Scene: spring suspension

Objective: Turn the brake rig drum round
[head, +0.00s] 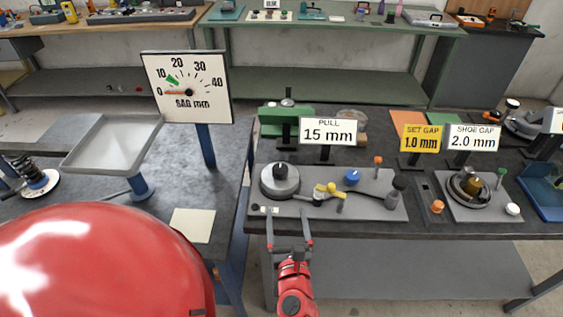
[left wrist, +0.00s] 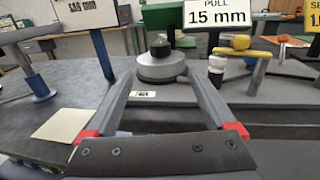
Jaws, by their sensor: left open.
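A round grey drum (head: 280,180) with a dark knob on top sits at the left end of a grey base plate (head: 375,208) on the dark workbench. In the left wrist view the drum (left wrist: 161,67) stands upright straight ahead, beyond the fingertips. My left gripper (head: 289,243) is open and empty, at the bench's front edge and short of the drum. A yellow-topped lever (head: 326,190) and a blue knob (head: 352,177) are right of the drum on the same plate. A "PULL 15 mm" sign (head: 327,131) stands behind. My right gripper is not in view.
A second round assembly (head: 468,188) sits farther right, near the "SHOE GAP 2.0 mm" sign (head: 474,137). A sag gauge (head: 187,88) and a grey tray (head: 114,142) stand on the left table. A pale sheet (head: 193,225) lies at that table's front.

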